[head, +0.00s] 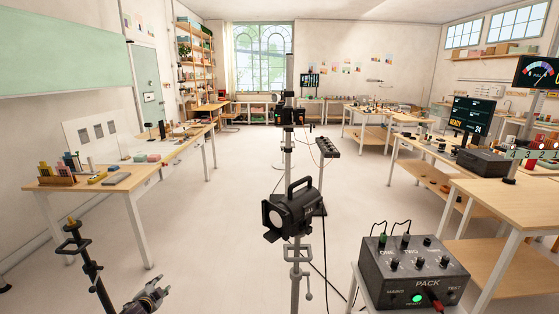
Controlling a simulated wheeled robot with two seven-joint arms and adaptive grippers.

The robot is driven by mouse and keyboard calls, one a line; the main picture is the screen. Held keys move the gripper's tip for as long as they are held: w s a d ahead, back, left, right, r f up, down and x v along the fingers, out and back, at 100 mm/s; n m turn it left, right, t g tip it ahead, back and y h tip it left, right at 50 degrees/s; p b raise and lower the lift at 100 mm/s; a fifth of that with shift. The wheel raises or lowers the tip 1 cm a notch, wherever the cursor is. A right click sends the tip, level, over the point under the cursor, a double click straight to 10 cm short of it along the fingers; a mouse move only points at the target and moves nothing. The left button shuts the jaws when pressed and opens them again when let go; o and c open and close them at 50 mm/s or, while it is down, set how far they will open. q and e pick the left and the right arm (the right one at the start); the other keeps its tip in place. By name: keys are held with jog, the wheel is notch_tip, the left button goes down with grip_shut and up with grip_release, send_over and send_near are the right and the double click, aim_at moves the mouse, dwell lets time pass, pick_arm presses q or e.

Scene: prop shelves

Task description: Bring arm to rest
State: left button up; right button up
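My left gripper (155,290) shows at the bottom edge of the head view, left of the middle. It is dark grey and small in the picture, and its lower part is cut off by the frame edge. I see nothing clearly held in it, but I cannot tell how far its fingers are apart. It is in front of the left workbench, over the pale floor, with a black stand post to its left. My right gripper is not in view.
A black stand post (90,272) rises close on the left. A studio lamp (291,212) on a grey stand is ahead. A power pack box (413,268) sits front right. Workbenches line the left (128,182) and right (520,205).

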pick_arm(q)
jog(key=s+d+f+n+g+p, duration=0.2)
jog(key=s+d+f+n+g, duration=0.1)
jog(key=s+f, duration=1.05)
jog(key=s+d+f+n+g+p, duration=0.2)
jog(key=s+f+n+g+p, duration=0.15)
jog(key=s+f, duration=1)
jog(key=s+d+f+g+p, duration=0.1)
jog(key=s+d, duration=0.4)
jog(key=s, duration=0.8)
jog(key=s+d+f+n+g+h+p, duration=0.1)
jog(key=s+d, duration=0.5)
jog(key=s, duration=0.6)
jog(key=s+d+f+g+h+p, duration=0.1)
jog(key=s+d+g+p, duration=0.2)
jog(key=s, duration=1)
jog(key=d+p, duration=0.1)
jog(key=d, duration=0.2)
jog(key=shift+s+f, duration=0.25)
jog(key=shift+s, duration=0.05)
jog(key=shift+w+d, duration=0.15)
